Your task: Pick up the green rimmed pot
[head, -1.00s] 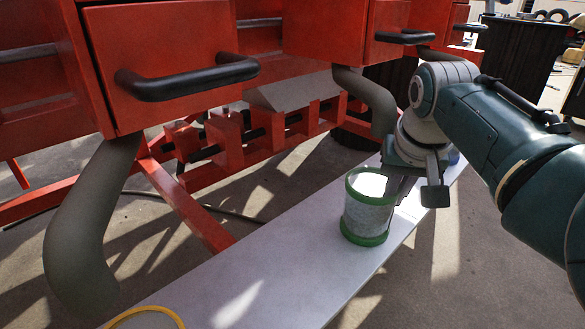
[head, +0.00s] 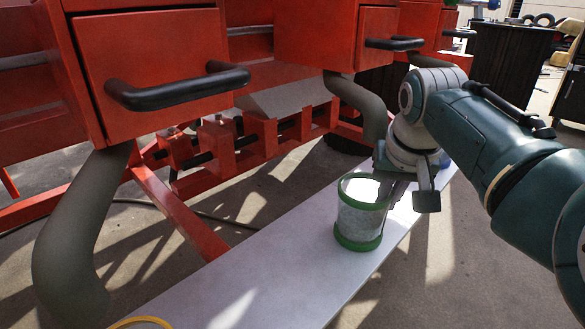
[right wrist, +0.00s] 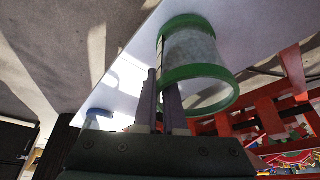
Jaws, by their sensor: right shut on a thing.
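The green rimmed pot (head: 360,215) is a pale grey cylinder with a green band at top and bottom. It is upright at the white board (head: 270,270); I cannot tell whether its base touches the board. My right gripper (head: 384,192) is at the pot's right side, shut on its wall near the upper rim. In the right wrist view the gripper's fingers (right wrist: 161,95) meet the near edge of the pot (right wrist: 196,58), whose open mouth faces the camera. My left gripper is not in view.
A yellow rim (head: 142,323) shows at the bottom edge, mostly cut off. A red cabinet with a black drawer handle (head: 178,88) and grey curved legs (head: 85,230) stands left of and behind the board. A blue-rimmed object (right wrist: 100,112) shows in the right wrist view.

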